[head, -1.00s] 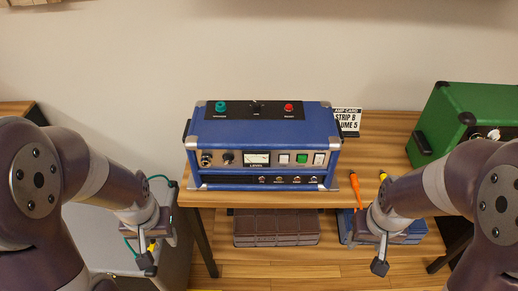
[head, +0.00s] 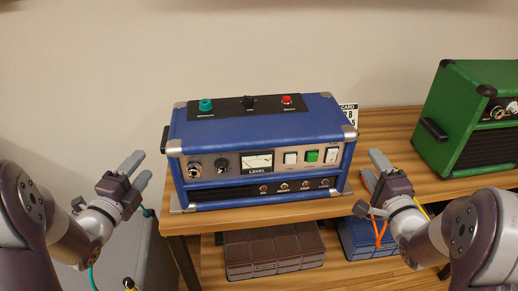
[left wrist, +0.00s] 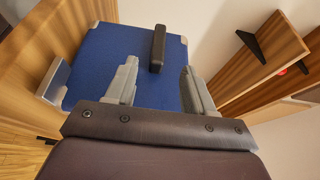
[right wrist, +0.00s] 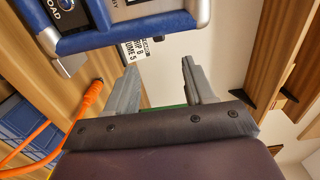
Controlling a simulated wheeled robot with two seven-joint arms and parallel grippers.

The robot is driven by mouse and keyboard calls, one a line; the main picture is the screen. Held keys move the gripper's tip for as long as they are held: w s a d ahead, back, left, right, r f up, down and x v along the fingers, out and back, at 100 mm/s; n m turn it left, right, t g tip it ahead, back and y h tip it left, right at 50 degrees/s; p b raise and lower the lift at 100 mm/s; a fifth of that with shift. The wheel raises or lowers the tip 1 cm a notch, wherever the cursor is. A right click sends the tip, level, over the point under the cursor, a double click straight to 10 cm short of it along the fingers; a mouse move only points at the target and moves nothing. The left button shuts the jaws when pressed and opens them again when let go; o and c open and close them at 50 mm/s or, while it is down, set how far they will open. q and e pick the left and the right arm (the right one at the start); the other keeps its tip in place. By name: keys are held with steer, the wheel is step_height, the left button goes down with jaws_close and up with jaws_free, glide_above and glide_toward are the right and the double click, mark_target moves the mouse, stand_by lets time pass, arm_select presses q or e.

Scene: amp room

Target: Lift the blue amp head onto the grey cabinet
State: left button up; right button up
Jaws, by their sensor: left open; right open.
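The blue amp head (head: 265,132) stands upright on the wooden bench, its panel of knobs, meter and switches facing me. My left gripper (head: 138,167) is open and empty, just left of the amp and apart from it. In the left wrist view the amp's blue end (left wrist: 110,50) and its black side handle (left wrist: 158,48) lie ahead, the handle between the lines of the fingers. My right gripper (head: 371,168) is open and empty, right of the amp. In the right wrist view an amp corner (right wrist: 120,22) is at upper left. The grey cabinet (head: 148,262) is at lower left, partly hidden by my left arm.
A green amp (head: 475,110) stands on the bench (head: 395,130) at right. A card (head: 349,112) is behind the blue amp. A brown case (head: 270,250) and a blue case (head: 365,240) are on the lower shelf. Orange (right wrist: 45,130) and green cables hang near my grippers.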

arm_select(q)
steer(key=x, duration=1.2)
steer(key=shift+w+f, duration=0.1)
steer(key=shift+w, duration=0.1)
arm_select(e)
steer(key=w+a, duration=0.1)
steer(key=w, duration=1.1)
steer(key=shift+a, duration=0.25)
arm_select(q)
jaws_close()
arm_select(e)
jaws_close()
steer(key=shift+f, duration=0.15)
